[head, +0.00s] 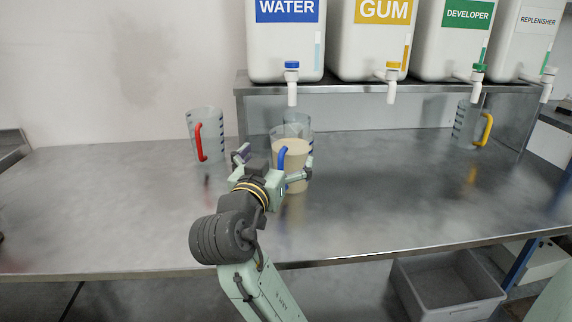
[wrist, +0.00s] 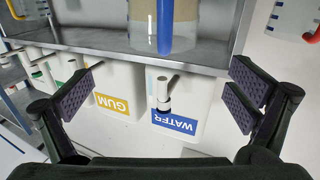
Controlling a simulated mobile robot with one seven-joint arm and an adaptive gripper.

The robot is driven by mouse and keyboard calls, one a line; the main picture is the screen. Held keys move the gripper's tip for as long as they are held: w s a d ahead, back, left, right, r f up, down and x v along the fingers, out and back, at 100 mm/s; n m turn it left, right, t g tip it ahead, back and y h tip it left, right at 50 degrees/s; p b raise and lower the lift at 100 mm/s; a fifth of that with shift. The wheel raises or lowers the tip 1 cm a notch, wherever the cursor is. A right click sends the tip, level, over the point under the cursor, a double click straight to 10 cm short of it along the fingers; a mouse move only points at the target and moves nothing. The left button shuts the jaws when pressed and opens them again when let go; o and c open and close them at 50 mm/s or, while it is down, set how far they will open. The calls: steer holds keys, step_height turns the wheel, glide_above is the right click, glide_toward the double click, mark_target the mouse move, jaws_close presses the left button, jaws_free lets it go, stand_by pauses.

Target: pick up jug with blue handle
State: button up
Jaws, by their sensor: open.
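The jug with the blue handle (head: 292,160) stands upright on the metal bench, holding a beige liquid. Its blue handle faces my side. My gripper (head: 273,161) is open in front of the jug, its fingers spread to either side, and it hides part of the jug's lower left. In the wrist view, which is upside down, the jug (wrist: 187,28) is at the top centre, cut off by the edge. There the open gripper (wrist: 165,88) has nothing between its pads, and the jug appears beyond them. I cannot tell whether a finger touches the jug.
A red-handled jug (head: 209,128) is to the left, and a yellow-handled jug (head: 466,122) is at the far right. Labelled tanks with taps sit on a shelf (head: 350,89) above. The bench (head: 390,190) is clear to the right.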

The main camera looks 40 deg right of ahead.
mark_target(283, 151)
steer(key=p+x, duration=0.1)
steer(key=x, duration=0.3)
steer(key=shift+d, duration=0.1)
steer(key=shift+w+f+p+x, duration=0.2)
steer(key=shift+p+x, duration=0.45)
steer(key=shift+x, duration=0.9)
steer(key=shift+w+f+p+x, duration=0.15)
steer(key=shift+p+x, duration=0.45)
steer(key=shift+x, duration=0.9)
steer(key=shift+s, duration=0.1)
steer(key=c, duration=1.9)
steer(key=shift+r, duration=0.15)
